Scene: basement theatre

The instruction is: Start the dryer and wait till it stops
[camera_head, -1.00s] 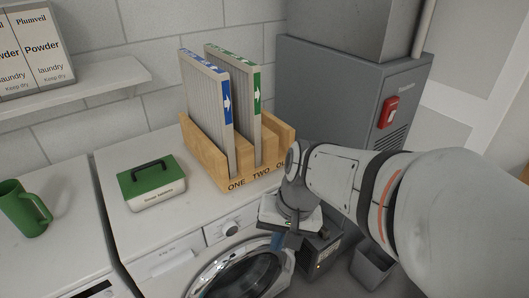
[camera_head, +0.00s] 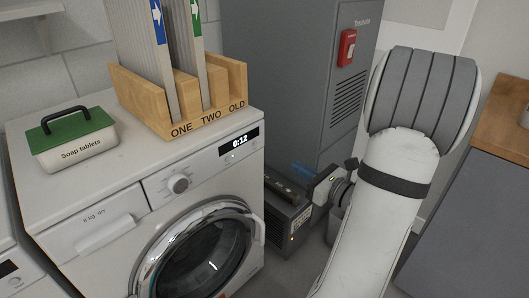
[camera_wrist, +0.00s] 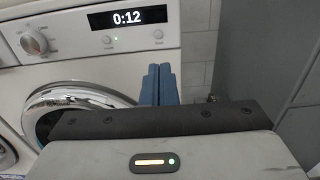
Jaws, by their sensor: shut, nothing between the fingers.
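The dryer (camera_head: 115,200) is the white front-loading machine marked "8 kg dry", with a round glass door (camera_head: 205,258) that looks shut. Its display (camera_head: 238,143) is lit and reads 0:12; the display also shows in the wrist view (camera_wrist: 127,18). A dial (camera_head: 178,183) sits left of the display. In the wrist view a small green light (camera_wrist: 116,39) glows by a button below the display. My gripper (camera_wrist: 158,72) has its blue fingers together and empty, in front of the dryer and below the display. In the head view it is right of the dryer, apart from the panel.
On the dryer stand a green-lidded soap tablets box (camera_head: 75,145) and a wooden rack (camera_head: 150,100) holding two filters. A grey cabinet (camera_head: 290,60) with a red switch (camera_head: 347,48) stands behind. A dark grey box (camera_head: 290,225) with lights sits right of the dryer.

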